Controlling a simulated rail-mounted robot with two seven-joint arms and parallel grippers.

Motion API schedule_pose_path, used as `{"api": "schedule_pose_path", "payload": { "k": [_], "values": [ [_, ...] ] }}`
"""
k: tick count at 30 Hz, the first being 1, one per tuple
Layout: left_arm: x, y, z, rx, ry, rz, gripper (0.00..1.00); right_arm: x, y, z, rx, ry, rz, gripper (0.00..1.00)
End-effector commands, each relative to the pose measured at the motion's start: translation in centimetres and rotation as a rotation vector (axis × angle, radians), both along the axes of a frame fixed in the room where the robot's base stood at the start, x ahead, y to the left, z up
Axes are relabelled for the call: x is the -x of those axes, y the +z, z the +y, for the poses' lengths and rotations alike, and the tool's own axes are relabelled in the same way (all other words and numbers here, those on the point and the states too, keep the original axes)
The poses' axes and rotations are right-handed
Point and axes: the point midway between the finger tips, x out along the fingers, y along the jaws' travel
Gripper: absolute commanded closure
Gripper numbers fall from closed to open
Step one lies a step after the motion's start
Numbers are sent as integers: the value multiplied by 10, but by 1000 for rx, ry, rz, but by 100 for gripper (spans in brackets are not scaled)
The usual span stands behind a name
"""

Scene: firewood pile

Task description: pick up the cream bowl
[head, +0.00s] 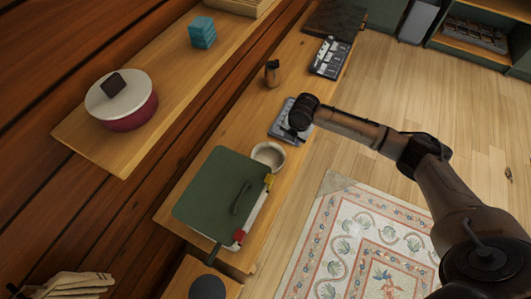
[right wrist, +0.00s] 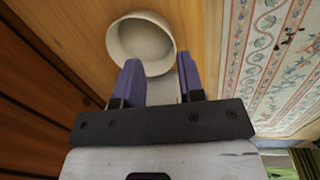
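The cream bowl (head: 268,155) stands upright on the wooden bench, beside the green box-like case (head: 222,195). The bowl also shows in the right wrist view (right wrist: 142,40), just beyond my fingertips and a little left of their middle. My right gripper (right wrist: 160,72) is open, with its two purple fingers apart and the bowl's near rim close to the left finger. I cannot tell whether they touch. In the head view my right arm reaches in from the right and its wrist is above the bench, past the bowl; the fingers cannot be made out there. My left gripper is not in view.
The green case with a handle is close on the bowl's near side. A small brown jug (head: 272,73) and a flat panel (head: 330,57) are farther along the bench. A patterned rug (head: 365,245) covers the floor.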

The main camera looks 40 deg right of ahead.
Motion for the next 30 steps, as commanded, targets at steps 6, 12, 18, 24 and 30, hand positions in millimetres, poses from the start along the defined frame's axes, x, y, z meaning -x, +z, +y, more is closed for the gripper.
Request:
{"api": "schedule_pose_path", "payload": {
  "k": [6, 12, 18, 24, 30],
  "values": [
    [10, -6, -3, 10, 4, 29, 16, 0, 1, 11, -9, 434, -20, 64],
    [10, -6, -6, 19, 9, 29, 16, -1, 1, 12, 27, 670, -42, 64],
    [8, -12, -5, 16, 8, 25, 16, -3, -12, 13, 39, 749, -44, 64],
    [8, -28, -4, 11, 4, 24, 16, -8, -48, 16, 38, 752, -44, 64],
    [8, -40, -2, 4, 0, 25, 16, -12, -74, 18, 40, 750, -44, 64]
  ]
}}
